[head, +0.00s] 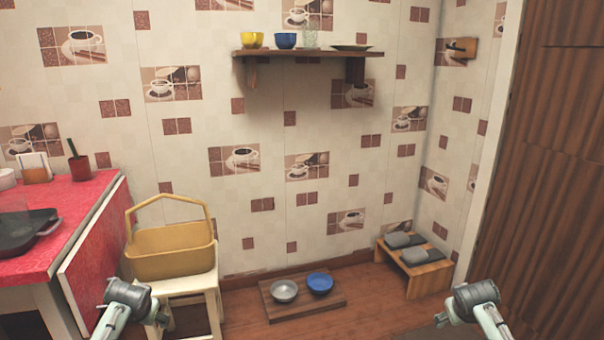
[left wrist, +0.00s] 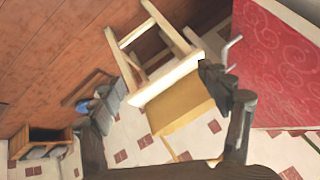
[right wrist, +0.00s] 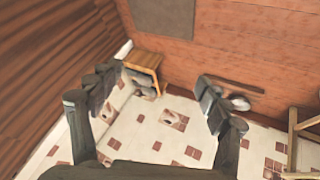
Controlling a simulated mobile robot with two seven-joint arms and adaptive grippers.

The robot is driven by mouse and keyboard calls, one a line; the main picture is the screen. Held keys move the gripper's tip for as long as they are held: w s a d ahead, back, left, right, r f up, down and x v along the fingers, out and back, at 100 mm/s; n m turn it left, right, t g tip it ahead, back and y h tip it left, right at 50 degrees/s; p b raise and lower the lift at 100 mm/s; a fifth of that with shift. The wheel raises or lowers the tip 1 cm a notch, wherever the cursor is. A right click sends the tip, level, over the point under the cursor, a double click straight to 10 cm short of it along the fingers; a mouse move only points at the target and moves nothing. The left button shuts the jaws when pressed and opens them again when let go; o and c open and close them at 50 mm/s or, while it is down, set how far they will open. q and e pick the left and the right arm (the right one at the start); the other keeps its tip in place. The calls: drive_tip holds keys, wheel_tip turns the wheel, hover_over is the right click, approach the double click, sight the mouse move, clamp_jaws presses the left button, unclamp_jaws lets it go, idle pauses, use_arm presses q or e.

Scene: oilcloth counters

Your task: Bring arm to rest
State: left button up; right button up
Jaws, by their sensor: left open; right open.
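My left gripper (left wrist: 158,84) shows in the left wrist view with its dark fingers spread apart. Nothing is held between them; a stool and a basket show behind the gap. My right gripper (right wrist: 158,80) shows in the right wrist view, also with spread fingers and nothing between them, above the floor, shoe rack and wall behind. In the head view, parts of my two arms stand at the bottom left and bottom right, well apart; the fingers cannot be made out there.
A yellow basket (head: 170,252) sits on a pale stool (head: 196,284) beside the red counter (head: 85,215). A grey bowl (head: 284,291) and a blue bowl (head: 320,283) are on a low board (head: 335,303). A shoe rack (head: 428,280) stands right, near a wooden door (head: 535,170).

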use_arm(q)
drive_tip(key=s+d+f+g, duration=0.1)
drive_tip(key=s+d+f, duration=0.2)
drive_tip(key=s, duration=0.8)
drive_tip(key=s+d+f+g+h, duration=0.1)
drive_tip(key=s+d+f, duration=0.3)
drive_tip(key=s+f, duration=0.3)
drive_tip(key=s+d+f+g+h, duration=0.1)
drive_tip(key=s+d+f, duration=0.3)
drive_tip(key=s, duration=1.1)
drive_tip(key=shift+s+d+f+m, duration=0.15)
drive_tip(key=shift+f+m, duration=0.25)
drive_tip(key=shift+f, duration=0.05)
use_arm(e)
drive_tip(key=s+a+f+g, duration=0.1)
drive_tip(key=s+a+f, duration=0.2)
drive_tip(key=s, duration=0.8)
drive_tip(key=s+a+f+g+y, duration=0.1)
drive_tip(key=s+a+f, duration=0.3)
drive_tip(key=s+f, duration=0.3)
drive_tip(key=s+a+f+n+g+y, duration=0.1)
drive_tip(key=s+a+f, duration=0.3)
drive_tip(key=s, duration=1.1)
drive_tip(key=shift+s+a+f, duration=0.15)
drive_tip(key=shift+f, duration=0.35)
